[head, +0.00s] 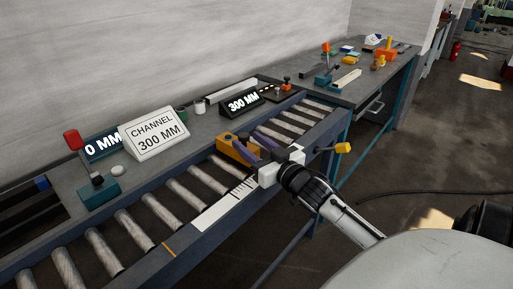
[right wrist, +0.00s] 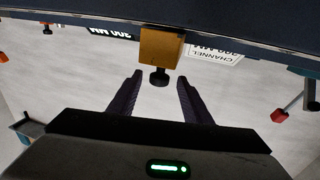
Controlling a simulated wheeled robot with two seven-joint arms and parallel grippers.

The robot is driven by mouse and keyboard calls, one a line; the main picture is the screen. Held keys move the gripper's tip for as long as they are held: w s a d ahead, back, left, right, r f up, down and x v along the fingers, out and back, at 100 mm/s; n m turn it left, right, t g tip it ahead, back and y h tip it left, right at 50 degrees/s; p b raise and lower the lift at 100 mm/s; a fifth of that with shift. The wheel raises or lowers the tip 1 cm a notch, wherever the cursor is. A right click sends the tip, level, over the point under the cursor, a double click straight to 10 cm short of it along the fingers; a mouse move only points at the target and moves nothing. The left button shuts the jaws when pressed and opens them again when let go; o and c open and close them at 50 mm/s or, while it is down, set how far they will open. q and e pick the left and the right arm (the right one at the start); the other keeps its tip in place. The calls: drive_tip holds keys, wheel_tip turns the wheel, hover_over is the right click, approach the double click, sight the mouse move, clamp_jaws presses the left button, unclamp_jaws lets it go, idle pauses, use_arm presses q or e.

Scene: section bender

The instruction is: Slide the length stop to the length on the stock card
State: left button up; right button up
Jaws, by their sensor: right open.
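The length stop (head: 236,154) is an orange block on the front rail of the roller table, near the right end of a white scale strip (head: 217,211). The right wrist view shows the stop (right wrist: 161,45) with a black knob (right wrist: 160,77) facing the gripper. My right gripper (head: 246,139) is open at the stop. In the right wrist view its two dark fingers (right wrist: 156,78) lie either side of the knob, with gaps visible. The white stock card (head: 155,133) reads CHANNEL 300 MM. My left gripper is not in view.
One display (head: 240,102) reads 300 MM; another (head: 103,145), partly hidden by the card, shows 0 MM. A red knob (head: 72,139) and teal block (head: 98,190) stand at left. A yellow knob (head: 343,148) sticks out right of my gripper. The rollers are bare.

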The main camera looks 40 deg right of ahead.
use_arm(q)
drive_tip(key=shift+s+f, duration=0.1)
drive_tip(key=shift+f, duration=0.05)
use_arm(e)
drive_tip(key=shift+s+a, duration=0.15)
drive_tip(key=shift+s, duration=0.65)
drive_tip(key=shift+s+a, duration=0.1)
drive_tip(key=shift+s, duration=0.7)
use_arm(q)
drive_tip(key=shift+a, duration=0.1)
